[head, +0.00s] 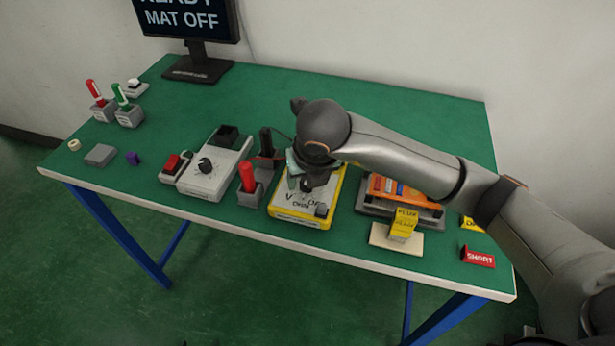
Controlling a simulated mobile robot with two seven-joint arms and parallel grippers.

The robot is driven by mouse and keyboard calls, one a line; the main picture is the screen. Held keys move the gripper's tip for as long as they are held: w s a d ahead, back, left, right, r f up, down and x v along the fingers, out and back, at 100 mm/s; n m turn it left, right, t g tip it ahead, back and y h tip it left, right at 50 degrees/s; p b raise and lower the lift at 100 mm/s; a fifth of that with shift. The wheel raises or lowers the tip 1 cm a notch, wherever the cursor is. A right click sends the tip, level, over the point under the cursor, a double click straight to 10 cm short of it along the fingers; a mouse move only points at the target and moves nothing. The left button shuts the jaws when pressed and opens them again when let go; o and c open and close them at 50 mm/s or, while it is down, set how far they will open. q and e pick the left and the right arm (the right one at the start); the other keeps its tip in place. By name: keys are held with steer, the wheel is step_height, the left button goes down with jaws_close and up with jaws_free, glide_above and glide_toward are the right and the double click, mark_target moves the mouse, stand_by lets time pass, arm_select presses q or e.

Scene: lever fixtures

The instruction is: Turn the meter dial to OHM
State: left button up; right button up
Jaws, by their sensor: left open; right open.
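My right gripper (308,184) points down over the meter's face, reached from the right. It is open, with its fingers at about the place of the dial. The gripper hides the dial, so I cannot tell its pointer direction or whether the fingers touch it. My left gripper is not in view.

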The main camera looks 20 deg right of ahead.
arm_select(q)
steer(key=shift+s+a+r+p, duration=0.3)
steer(key=shift+a+r+p, duration=0.2)
steer(key=shift+p, duration=0.35)
arm_select(e)
steer(key=v, duration=1.2)
steer(key=shift+r, duration=0.25)
